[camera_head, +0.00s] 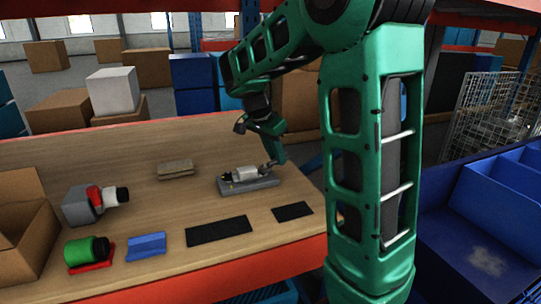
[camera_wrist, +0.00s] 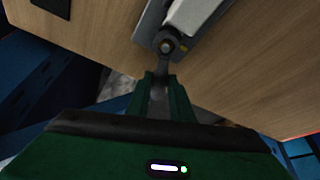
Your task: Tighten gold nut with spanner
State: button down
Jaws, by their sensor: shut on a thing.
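My gripper (camera_wrist: 160,88) is shut on the handle of a grey metal spanner (camera_wrist: 161,68). In the wrist view the spanner's head lies at the round nut (camera_wrist: 166,46), which looks dark with a dull brownish middle. Whether the jaw is fully seated around it I cannot tell. The nut is at the end of a white cylindrical tank (camera_wrist: 196,12) on a grey base. In the head view my gripper (camera_head: 276,152) is over the right end of this tank (camera_head: 242,173) and its base plate (camera_head: 250,186). The nut is too small to make out there.
The wooden table (camera_head: 130,160) also carries a red-and-grey device (camera_head: 85,203), a green cylinder (camera_head: 85,250) on a red holder, a blue block (camera_head: 146,246), dark mats (camera_head: 218,231) and a brown block (camera_head: 175,170). A cardboard box (camera_head: 30,240) stands at left, blue bins (camera_head: 505,200) at right.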

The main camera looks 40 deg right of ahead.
jog(key=s+m+g, duration=0.1)
jog(key=m, duration=0.1)
jog(key=s+m, duration=0.1)
jog(key=m, duration=0.1)
jog(key=shift+a+m+g, duration=0.1)
jog(key=shift+m+g, duration=0.3)
jog(key=shift+w+n+t, duration=0.3)
jog(key=shift+n, duration=0.4)
jog(key=shift+r, duration=0.9)
jog(key=shift+r, duration=0.7)
jog(key=c, duration=2.1)
grip_release()
grip_shut()
